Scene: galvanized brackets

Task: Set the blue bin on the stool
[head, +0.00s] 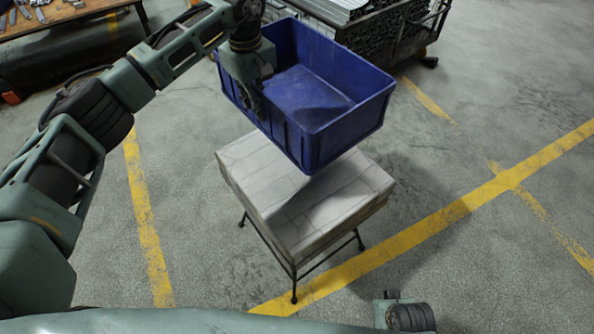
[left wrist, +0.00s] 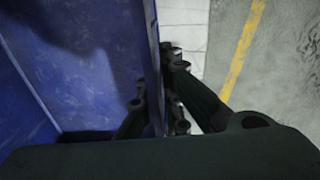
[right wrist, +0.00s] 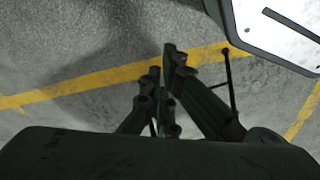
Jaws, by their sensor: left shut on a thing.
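The blue bin (head: 345,120) is upright, open at the top and looks empty. It hangs in the air above the stool (head: 300,200), offset toward the stool's far side, with a gap beneath it. The stool has a pale, block-like top with a plank pattern and thin dark legs. My left gripper (head: 250,98) is shut on the bin's left wall. In the left wrist view, its fingers (left wrist: 157,98) stand on both sides of that blue wall (left wrist: 151,45). My right gripper (right wrist: 165,75) is shut and empty above the floor.
A dark crate (head: 385,32) of metal profiles stands behind the bin. A workbench (head: 70,14) with loose metal parts is at the far left. Yellow lines (head: 400,242) cross the concrete floor. The floor right of the stool is clear.

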